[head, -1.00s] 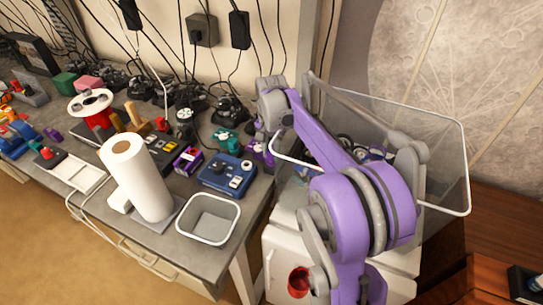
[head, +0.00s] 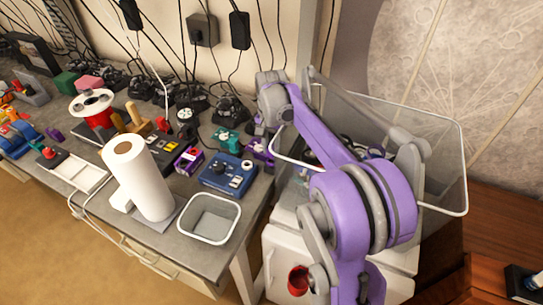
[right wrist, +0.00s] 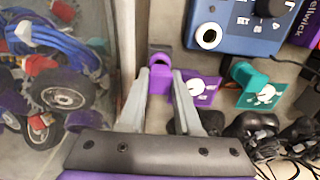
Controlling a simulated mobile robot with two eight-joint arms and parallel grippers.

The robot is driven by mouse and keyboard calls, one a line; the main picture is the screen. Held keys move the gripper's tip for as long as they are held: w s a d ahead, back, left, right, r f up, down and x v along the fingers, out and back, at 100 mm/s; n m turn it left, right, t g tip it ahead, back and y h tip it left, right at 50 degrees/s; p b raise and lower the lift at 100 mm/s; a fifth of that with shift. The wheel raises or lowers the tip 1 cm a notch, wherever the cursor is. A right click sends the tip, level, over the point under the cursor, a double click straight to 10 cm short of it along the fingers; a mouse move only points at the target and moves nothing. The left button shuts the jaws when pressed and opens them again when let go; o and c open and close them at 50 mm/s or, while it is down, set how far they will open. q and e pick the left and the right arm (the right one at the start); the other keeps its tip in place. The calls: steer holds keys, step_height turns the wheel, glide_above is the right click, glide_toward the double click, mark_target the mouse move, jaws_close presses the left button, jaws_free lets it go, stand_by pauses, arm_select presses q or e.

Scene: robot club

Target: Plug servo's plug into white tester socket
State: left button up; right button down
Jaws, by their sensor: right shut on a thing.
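My right gripper (right wrist: 159,76) is shut on the upright purple part of a small purple piece (right wrist: 162,82), which looks like the servo's plug. A flat purple plate with a white disc (right wrist: 196,88) lies just right of it. In the head view the purple piece (head: 262,150) is at the bench's right end, partly hidden by my right wrist. The blue tester box (head: 228,176) stands nearby; the right wrist view shows its corner (right wrist: 235,42) with a white-ringed round socket (right wrist: 208,37). The piece is apart from that socket. My left gripper is out of view.
A similar teal piece (right wrist: 252,84) lies right of the purple one, with black cables and devices (right wrist: 255,135) below. A wire-rimmed clear bin (head: 440,150) of wheels and parts stands beside the bench. An empty grey bin (head: 208,219) and paper roll (head: 140,180) stand near the front edge.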

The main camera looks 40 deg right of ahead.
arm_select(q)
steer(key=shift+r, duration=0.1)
arm_select(e)
steer(key=shift+r, duration=0.1)
steer(key=shift+r+p, duration=0.85)
steer(key=shift+r, duration=0.85)
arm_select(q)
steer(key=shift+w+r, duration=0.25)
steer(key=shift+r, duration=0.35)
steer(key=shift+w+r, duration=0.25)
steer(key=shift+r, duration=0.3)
arm_select(e)
steer(key=c, duration=1.2)
jaws_free()
steer(key=shift+c, duration=0.2)
jaws_close()
